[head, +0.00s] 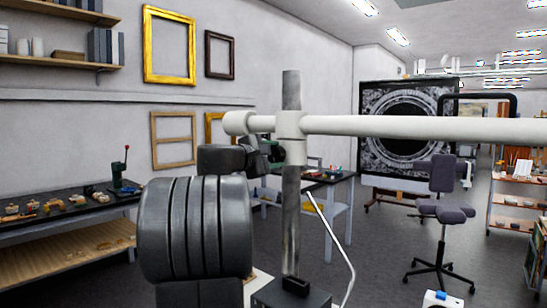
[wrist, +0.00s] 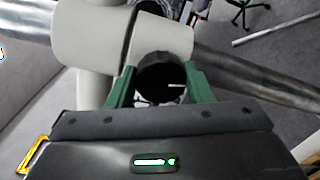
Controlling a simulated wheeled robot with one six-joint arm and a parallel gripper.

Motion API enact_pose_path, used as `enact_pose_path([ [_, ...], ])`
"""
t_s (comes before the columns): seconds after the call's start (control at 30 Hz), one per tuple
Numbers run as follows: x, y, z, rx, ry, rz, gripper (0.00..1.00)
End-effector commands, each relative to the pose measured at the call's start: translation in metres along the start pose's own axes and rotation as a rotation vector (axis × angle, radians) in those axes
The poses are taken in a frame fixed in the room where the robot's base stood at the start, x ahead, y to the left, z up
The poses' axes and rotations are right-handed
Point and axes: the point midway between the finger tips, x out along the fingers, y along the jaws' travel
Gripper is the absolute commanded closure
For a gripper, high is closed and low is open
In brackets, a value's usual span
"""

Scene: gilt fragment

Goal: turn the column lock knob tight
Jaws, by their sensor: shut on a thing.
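The black round column lock knob (wrist: 160,80) sits on the white clamp sleeve (wrist: 90,38) in the wrist view; a short pale line shows on its face. My gripper (wrist: 162,76) has its green fingers shut on the knob, one on each side. In the head view my gripper (head: 276,150) reaches the white sleeve (head: 290,137) from the left. The knob is hidden there behind my arm and fingers. The metal column (head: 291,90) stands upright through the sleeve, and it crosses the wrist view (wrist: 250,75) slantwise.
A white horizontal boom (head: 420,127) runs from the sleeve to the right. The column rises from a dark base box (head: 290,293). A workbench (head: 65,215) stands at left, a smaller table (head: 335,185) behind the column. A swivel chair (head: 443,205) stands on open floor at right.

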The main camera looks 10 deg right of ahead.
Motion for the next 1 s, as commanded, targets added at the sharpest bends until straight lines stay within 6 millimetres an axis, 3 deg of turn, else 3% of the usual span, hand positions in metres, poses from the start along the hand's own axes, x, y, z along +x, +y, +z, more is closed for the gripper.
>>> enact_pose_path([
  [0.13,0.000,-0.001,0.000,-0.001,0.000,-0.002,0.76],
  [0.17,0.000,-0.001,0.000,-0.001,0.000,-0.002,0.48],
  [0.23,0.000,-0.001,0.000,-0.001,0.000,-0.001,0.34],
  [0.27,0.000,-0.001,0.000,-0.001,0.000,-0.001,0.32],
  [0.53,-0.001,0.000,0.000,-0.001,0.000,0.000,0.32],
  [0.67,-0.010,0.000,-0.001,-0.001,0.003,0.001,0.32],
  [1.0,-0.084,-0.001,-0.002,0.000,0.005,0.003,0.32],
])
